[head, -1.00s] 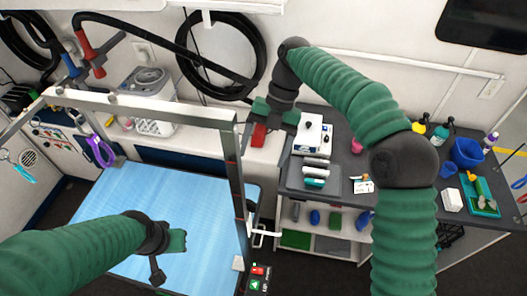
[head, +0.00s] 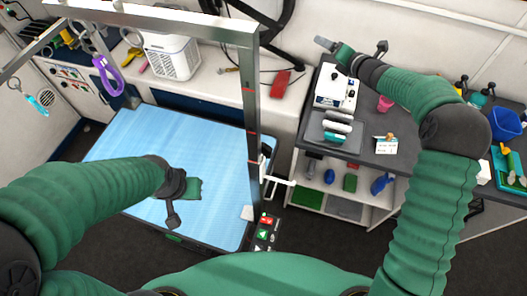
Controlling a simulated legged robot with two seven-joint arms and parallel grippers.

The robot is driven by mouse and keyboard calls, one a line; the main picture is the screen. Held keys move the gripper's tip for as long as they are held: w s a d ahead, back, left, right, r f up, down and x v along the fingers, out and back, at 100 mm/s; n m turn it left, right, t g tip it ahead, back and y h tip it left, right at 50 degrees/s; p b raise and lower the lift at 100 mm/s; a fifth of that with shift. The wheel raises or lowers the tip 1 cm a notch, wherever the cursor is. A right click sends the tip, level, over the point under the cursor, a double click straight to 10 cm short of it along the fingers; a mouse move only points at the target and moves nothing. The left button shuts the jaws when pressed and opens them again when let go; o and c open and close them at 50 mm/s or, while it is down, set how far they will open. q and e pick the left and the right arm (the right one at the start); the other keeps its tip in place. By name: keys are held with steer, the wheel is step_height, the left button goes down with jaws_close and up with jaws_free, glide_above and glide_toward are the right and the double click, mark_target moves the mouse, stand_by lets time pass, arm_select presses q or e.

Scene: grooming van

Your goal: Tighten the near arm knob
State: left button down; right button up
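The grooming arm's upright post (head: 250,110), grey with red marks, stands at the right edge of the blue-topped table (head: 125,145), and its crossbar (head: 150,17) runs left over the table. A pale lever-like handle (head: 278,181) and a dark clamp show at the post's foot. I cannot tell which part is the near arm knob. My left gripper (head: 195,188) is over the table top, left of the post and apart from it. My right gripper (head: 328,44) is right of the post, above the back counter by the white device. Neither gripper visibly holds anything; their finger gaps are unclear.
A purple loop (head: 106,75) hangs from the crossbar on the left. A red item (head: 281,82) lies on the white back counter. The dark right counter holds a white device (head: 336,88), a tray with rolls (head: 334,130) and a blue tub (head: 505,124). Dark floor is clear in front.

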steer(key=s+a+f+n+g+y+b, duration=0.1)
steer(key=s+a+f+n+g+y, duration=0.15)
steer(key=s, duration=0.35)
steer(key=s+a+f+n+g+y+b, duration=0.1)
steer(key=s+a+f+g+y, duration=0.15)
steer(key=s+y, duration=0.2)
steer(key=n+g+y, duration=0.1)
steer(key=g+y, duration=0.4)
steer(key=g, duration=0.5)
glide_toward(266, 148)
steer(key=w+d+f, duration=0.1)
steer(key=d+f, duration=0.1)
steer(key=d, duration=0.3)
steer(key=a+p, duration=0.1)
steer(key=a, duration=0.4)
steer(key=a+p, duration=0.1)
steer(key=a, duration=0.4)
steer(key=a+p, duration=0.2)
steer(key=a, duration=0.3)
steer(key=shift+s+f, duration=0.25)
steer(key=shift+f, duration=0.15)
steer(key=shift+a+f, duration=0.15)
steer(key=shift+a, duration=0.35)
steer(key=shift+c, duration=0.3)
steer(key=shift+f, duration=0.1)
steer(key=c, duration=1.3)
